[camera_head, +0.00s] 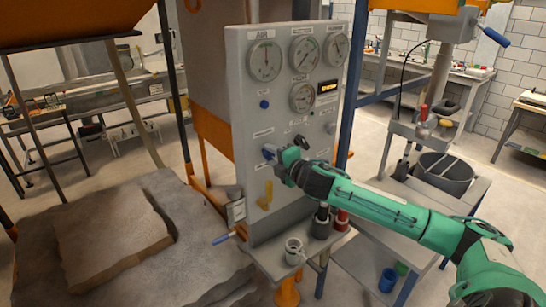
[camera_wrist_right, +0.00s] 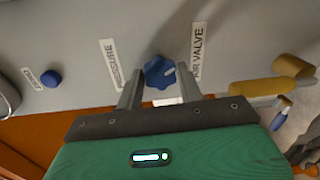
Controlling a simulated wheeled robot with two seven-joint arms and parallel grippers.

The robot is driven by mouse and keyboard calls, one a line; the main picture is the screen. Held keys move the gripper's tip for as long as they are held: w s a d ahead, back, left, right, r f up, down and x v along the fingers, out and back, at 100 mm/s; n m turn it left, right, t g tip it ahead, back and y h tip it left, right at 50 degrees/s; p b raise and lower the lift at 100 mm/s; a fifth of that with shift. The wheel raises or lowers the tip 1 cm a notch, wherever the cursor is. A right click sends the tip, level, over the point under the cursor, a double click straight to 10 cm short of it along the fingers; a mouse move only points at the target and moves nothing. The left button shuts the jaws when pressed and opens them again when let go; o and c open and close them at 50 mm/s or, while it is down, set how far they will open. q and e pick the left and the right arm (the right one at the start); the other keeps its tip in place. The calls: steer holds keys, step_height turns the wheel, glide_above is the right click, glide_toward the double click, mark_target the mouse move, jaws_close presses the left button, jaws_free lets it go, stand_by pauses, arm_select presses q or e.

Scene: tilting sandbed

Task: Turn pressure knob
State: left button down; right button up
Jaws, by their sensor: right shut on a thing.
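The blue pressure knob (camera_wrist_right: 158,72) sits on the grey panel beside the PRESSURE label, between it and the AIR VALVE label in the right wrist view. In the head view a bit of the knob's blue (camera_head: 267,152) shows at the panel's face, mostly hidden by my gripper. My right gripper (camera_wrist_right: 158,84) is shut on the knob, one finger on each side of it. It also shows in the head view (camera_head: 273,152), reaching the panel from the right. My left gripper is in neither view.
The grey panel (camera_head: 243,130) carries several gauges, a small blue knob (camera_head: 264,104), a black knob (camera_head: 301,141) and a yellow lever (camera_head: 265,196). A sandbed (camera_head: 110,230) lies at left.

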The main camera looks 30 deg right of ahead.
steer(key=o, duration=1)
steer(key=shift+a+f, duration=0.1)
steer(key=shift+c, duration=0.2)
steer(key=shift+s+f+b, duration=0.1)
steer(key=shift+s+b, duration=0.3)
steer(key=shift+s, duration=0.1)
steer(key=s+d+r+b, duration=0.1)
steer(key=s+b, duration=0.4)
steer(key=s, duration=0.7)
steer(key=shift+s, duration=0.25)
steer(key=shift+s+r, duration=0.1)
steer(key=shift+r, duration=0.05)
